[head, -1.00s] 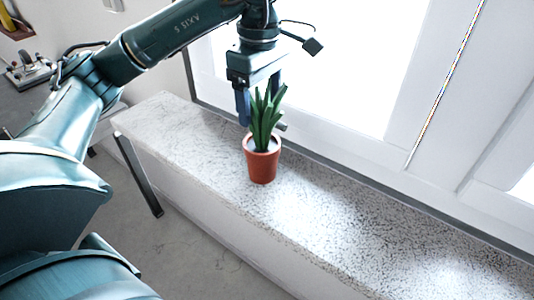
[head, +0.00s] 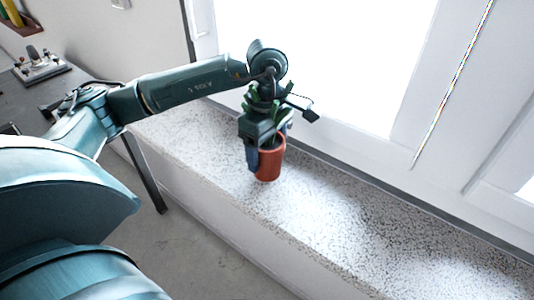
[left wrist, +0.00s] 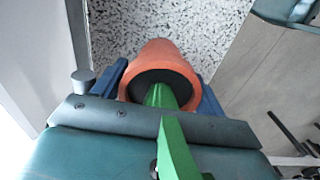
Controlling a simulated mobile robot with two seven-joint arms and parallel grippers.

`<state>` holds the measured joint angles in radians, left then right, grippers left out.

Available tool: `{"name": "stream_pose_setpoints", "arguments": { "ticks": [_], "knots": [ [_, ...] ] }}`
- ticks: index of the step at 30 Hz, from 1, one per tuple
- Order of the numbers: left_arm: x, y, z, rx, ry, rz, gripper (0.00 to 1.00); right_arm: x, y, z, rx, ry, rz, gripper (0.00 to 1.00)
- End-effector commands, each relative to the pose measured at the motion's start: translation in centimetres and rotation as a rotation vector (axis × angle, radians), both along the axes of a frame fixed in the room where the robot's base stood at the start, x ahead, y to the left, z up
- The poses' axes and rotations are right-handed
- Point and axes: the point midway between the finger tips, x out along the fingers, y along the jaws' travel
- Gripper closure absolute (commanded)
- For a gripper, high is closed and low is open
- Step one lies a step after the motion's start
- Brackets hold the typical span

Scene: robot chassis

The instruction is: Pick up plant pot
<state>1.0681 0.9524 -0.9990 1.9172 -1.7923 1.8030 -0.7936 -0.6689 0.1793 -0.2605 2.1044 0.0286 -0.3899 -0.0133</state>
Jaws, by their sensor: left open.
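The plant pot (head: 270,163) is terracotta orange and holds a plant with long green leaves (head: 251,98). It stands upright on the speckled window sill. My left gripper (head: 266,158) is open at the pot, and its hand hides part of the leaves and the pot's upper left. In the left wrist view, the pot (left wrist: 165,60) lies between the two blue fingers of the gripper (left wrist: 160,92), one on each side of its rim. Whether the fingers touch it is unclear. Green leaves (left wrist: 175,145) extend over the hand. My right gripper is not in view.
The speckled sill (head: 330,220) is clear to the right of the pot. The window frame (head: 420,110) rises close behind it. A dark table (head: 80,88) with a metal device (head: 42,66) stands at the left.

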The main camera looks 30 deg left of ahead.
Motion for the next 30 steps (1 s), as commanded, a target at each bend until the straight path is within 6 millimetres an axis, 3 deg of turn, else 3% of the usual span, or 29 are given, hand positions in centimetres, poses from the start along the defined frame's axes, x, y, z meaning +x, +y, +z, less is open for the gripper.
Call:
{"name": "stream_pose_setpoints", "arguments": {
  "ticks": [5, 19, 26, 30],
  "knots": [
    [0.0, 0.0, 0.0, 0.0, 0.0, 0.001, 0.3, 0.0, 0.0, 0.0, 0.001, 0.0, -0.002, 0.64],
    [0.0, 0.0, 0.1, 0.0, -0.001, 0.001, 0.68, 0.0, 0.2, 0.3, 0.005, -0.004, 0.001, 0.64],
    [0.1, 0.0, 0.2, -0.001, -0.003, 0.001, 0.69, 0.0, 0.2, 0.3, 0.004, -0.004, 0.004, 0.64],
    [0.1, 0.0, 1.5, -0.002, -0.006, 0.001, 0.69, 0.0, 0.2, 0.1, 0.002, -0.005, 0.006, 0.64]
  ]
}}
